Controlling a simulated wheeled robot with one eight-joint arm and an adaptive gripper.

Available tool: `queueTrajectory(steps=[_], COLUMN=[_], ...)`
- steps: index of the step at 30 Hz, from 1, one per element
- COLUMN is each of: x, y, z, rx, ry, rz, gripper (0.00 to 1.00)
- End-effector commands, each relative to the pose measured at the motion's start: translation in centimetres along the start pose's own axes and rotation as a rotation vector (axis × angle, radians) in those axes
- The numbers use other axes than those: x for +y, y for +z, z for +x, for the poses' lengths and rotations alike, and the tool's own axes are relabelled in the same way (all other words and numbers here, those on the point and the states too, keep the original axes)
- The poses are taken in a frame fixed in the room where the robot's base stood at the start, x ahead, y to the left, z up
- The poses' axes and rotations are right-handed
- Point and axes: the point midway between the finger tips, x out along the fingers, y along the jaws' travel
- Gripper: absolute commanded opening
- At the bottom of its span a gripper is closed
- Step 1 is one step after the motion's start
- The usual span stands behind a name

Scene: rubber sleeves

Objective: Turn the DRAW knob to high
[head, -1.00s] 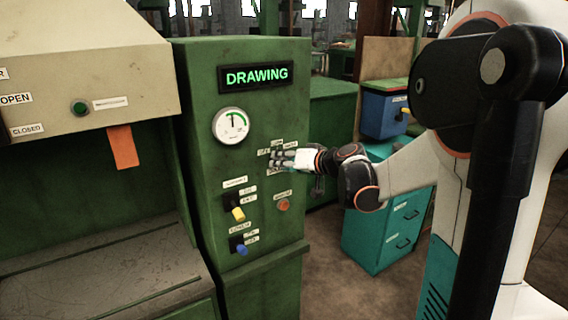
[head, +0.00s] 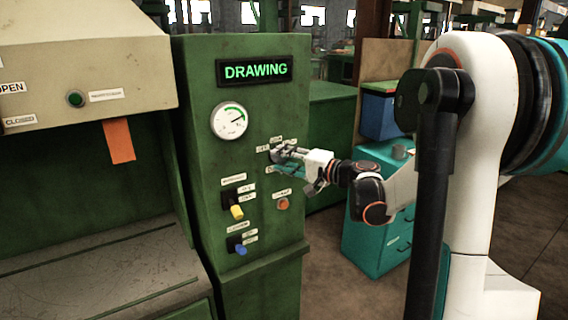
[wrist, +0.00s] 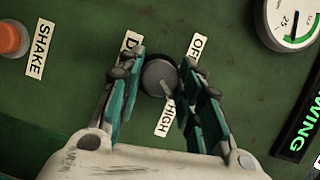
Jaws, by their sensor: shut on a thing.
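The DRAW knob (wrist: 157,77) is a round grey knob on the green panel, between my fingers in the wrist view. My gripper (wrist: 160,88) is shut on it from both sides; it also shows at the panel in the head view (head: 281,154). An OFF label (wrist: 196,47) is at the knob's upper right. A HIGH label (wrist: 165,118) is just below the knob, and its pointer side seems turned toward it. A label starting with D (wrist: 130,44) is partly hidden by the left finger.
The lit display (head: 254,71) reads DRAWING above a round gauge (head: 229,121). A yellow-handled switch (head: 237,212), a blue-handled switch (head: 240,249) and an orange button (head: 283,204) sit lower on the panel. A teal cabinet (head: 372,240) stands to the right.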

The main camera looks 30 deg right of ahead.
Motion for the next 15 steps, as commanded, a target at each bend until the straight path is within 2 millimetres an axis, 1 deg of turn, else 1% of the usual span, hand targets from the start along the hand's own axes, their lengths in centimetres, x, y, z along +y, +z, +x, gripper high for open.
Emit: queueTrajectory(steps=[1, 7, 15], x=[0.28, 0.24, 0.21], y=[0.01, 0.01, 0.03], z=[-0.03, -0.02, -0.03], rx=[0.0, 0.0, 0.0], ry=[-0.009, -0.044, -0.064], rz=[0.025, 0.11, 0.158], gripper=[0.1, 0.09, 0.1])
